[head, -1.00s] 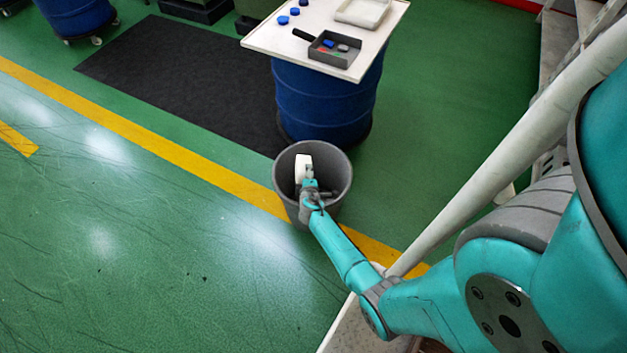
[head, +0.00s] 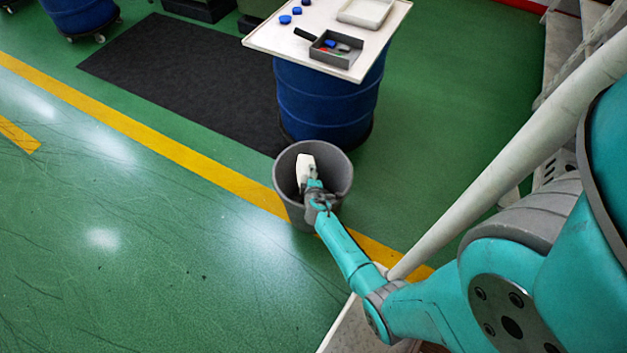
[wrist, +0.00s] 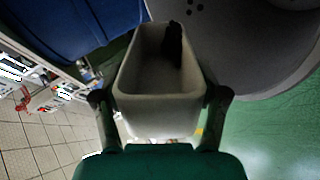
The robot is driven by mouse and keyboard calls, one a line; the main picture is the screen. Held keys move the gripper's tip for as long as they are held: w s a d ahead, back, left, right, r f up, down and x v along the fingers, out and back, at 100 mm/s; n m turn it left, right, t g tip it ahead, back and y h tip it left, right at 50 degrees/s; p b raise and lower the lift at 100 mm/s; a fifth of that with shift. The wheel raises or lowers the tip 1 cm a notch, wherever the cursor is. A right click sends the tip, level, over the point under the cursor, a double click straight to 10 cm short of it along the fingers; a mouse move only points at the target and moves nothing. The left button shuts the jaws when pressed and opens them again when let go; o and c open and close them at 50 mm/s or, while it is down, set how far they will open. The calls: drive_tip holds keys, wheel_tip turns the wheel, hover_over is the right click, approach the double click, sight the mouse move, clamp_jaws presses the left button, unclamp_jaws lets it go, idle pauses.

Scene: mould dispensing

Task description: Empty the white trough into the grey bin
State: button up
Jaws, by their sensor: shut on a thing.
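The white trough (head: 304,168) is in my gripper (head: 314,188), over the mouth of the grey bin (head: 344,180) in the head view. In the wrist view the trough (wrist: 160,116) sits between the two dark fingers of my gripper (wrist: 160,98), which are shut on its sides. Its inside faces the wrist camera. A dark patch (wrist: 173,45) shows at its far end; I cannot tell if it is a thing or shadow. The bin (wrist: 255,50) fills the upper right there. The bin's floor is mostly hidden in the head view.
A blue drum (head: 325,105) carries a white board (head: 285,42) just behind the bin. On the board are a grey pan (head: 352,58) with small coloured pieces, a pale tray (head: 365,12) and blue discs (head: 285,19). A dark mat (head: 180,80) lies left; green floor is open.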

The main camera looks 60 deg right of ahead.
drive_tip(key=shift+s+d+f+m+t+y, duration=0.2)
drive_tip(key=shift+s+d+m+t, duration=0.2)
drive_tip(key=shift+s+m, duration=0.15)
drive_tip(key=shift+s+d+f+m+t+y, duration=0.1)
drive_tip(key=shift+s+d+m+t+y, duration=0.1)
drive_tip(key=shift+s+d+m+t, duration=0.35)
idle(1.6)
drive_tip(key=shift+s+a+r, duration=0.1)
drive_tip(key=shift+a, duration=0.05)
drive_tip(key=shift+w+a+r+n+g+h, duration=0.25)
drive_tip(key=shift+w+r+n+g+h, duration=0.1)
drive_tip(key=shift+w+n+g, duration=0.25)
drive_tip(key=shift+w+a+r+n+g+h, duration=0.25)
drive_tip(key=shift+w+r+n, duration=0.15)
drive_tip(key=shift+w, duration=0.25)
drive_tip(key=shift+w+a+f, duration=0.1)
